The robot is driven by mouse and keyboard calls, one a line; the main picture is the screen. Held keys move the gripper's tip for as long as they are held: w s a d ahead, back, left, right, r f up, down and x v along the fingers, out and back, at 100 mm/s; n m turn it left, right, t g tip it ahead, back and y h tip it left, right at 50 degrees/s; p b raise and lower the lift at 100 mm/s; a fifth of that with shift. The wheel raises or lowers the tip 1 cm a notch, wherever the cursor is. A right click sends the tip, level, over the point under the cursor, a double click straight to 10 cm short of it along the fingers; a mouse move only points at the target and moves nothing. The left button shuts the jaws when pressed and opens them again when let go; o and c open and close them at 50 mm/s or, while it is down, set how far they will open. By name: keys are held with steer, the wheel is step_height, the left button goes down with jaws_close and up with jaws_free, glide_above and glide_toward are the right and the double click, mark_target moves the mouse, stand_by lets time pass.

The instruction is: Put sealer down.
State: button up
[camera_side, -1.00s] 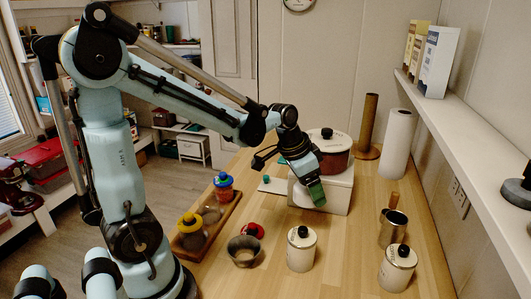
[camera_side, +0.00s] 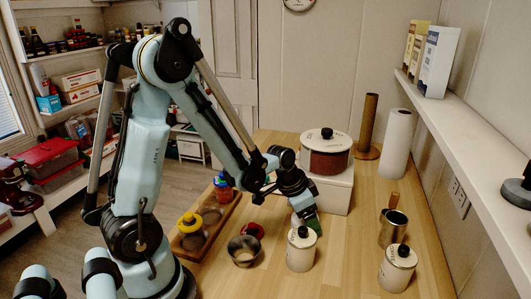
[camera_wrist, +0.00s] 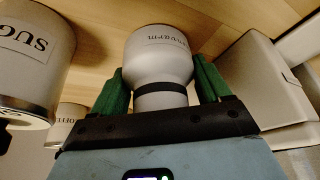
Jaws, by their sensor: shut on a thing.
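The sealer (camera_wrist: 158,62) is a pale grey, bottle-shaped thing with dark lettering on its wide end and a black band around its neck. In the wrist view it sits between the two green fingers of my gripper (camera_wrist: 162,92), which is shut on it. The wide end points toward the wooden worktop. Whether it touches the wood I cannot tell. In the side view my gripper (camera_side: 306,217) is low over the worktop, just behind a white canister. I cannot make out the sealer there.
The white canister (camera_side: 301,255) with a black knob is close to my gripper; a sugar canister (camera_wrist: 30,65) shows close on the left in the wrist view. A metal bowl (camera_side: 244,252), white box (camera_side: 333,192) with red-brown pot (camera_side: 327,162), and metal jug (camera_side: 393,230) surround it. Some wood between is bare.

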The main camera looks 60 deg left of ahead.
steer(key=shift+f, duration=0.15)
steer(key=o, duration=1.3)
steer(key=shift+c, duration=0.2)
steer(key=d+v, duration=0.1)
steer(key=v, duration=1.1)
steer(key=s+d+r+n+t, duration=0.2)
steer(key=s+d, duration=0.2)
steer(key=d, duration=0.1)
steer(key=shift+s+d+t+y, duration=0.2)
steer(key=shift+t+y, duration=0.1)
steer(key=shift+y, duration=0.1)
steer(key=shift+r, duration=0.15)
